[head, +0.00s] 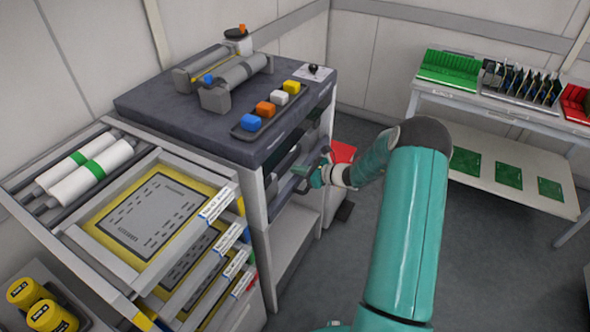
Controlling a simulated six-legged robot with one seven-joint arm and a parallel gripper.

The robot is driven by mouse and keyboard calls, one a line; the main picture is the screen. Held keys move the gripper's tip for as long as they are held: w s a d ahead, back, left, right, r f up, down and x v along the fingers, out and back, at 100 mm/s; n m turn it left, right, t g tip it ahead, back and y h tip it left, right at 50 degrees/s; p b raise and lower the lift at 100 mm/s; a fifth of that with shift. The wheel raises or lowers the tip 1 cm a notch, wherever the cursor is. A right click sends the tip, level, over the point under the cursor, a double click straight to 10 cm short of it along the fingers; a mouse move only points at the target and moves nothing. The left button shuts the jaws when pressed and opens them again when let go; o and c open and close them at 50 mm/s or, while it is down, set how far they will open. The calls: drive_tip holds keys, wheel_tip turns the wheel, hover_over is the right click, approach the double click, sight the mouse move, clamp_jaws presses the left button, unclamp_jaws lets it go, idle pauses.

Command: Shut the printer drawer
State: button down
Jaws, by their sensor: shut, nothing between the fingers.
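The dark-topped cabinet (170,105) stands at the centre left, with dark drawer-like parts (284,170) in its open front, below the top. My gripper (302,172) is shut and empty, close against this front. I cannot tell whether it touches a drawer. How far any drawer stands out is hard to tell, as the front is seen at a steep angle and my gripper covers part of it.
A trolley with stacked yellow-framed stencils (150,215) and white rolls (92,172) stands at the left. Coloured blocks (265,109) sit on the cabinet top. A red box (342,152) is behind my arm. A table (480,108) with green boards stands right; the floor (490,260) between is clear.

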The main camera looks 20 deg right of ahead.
drive_tip(key=v, duration=1.1)
drive_tip(key=s+a+r+n+g+h, duration=0.1)
drive_tip(key=s+a+r+n+g, duration=0.35)
drive_tip(key=a+r+n, duration=0.35)
drive_tip(key=s+a+r+n+g+h, duration=0.1)
drive_tip(key=s+a+r+n+g, duration=0.3)
drive_tip(key=s+a+r+n, duration=0.45)
drive_tip(key=s+a+r+n+t+h, duration=0.1)
drive_tip(key=s+a+r+n+h, duration=0.2)
drive_tip(key=s+r+n, duration=0.2)
drive_tip(key=s+a+r+n+t+h, duration=0.1)
drive_tip(key=s+a+r+n+h, duration=0.2)
drive_tip(key=s+n, duration=0.4)
drive_tip(key=shift+s+a+r+h, duration=0.45)
drive_tip(key=shift+s+r, duration=0.7)
drive_tip(key=shift+s, duration=1.25)
drive_tip(key=shift+d+t, duration=0.1)
drive_tip(key=shift+t, duration=0.15)
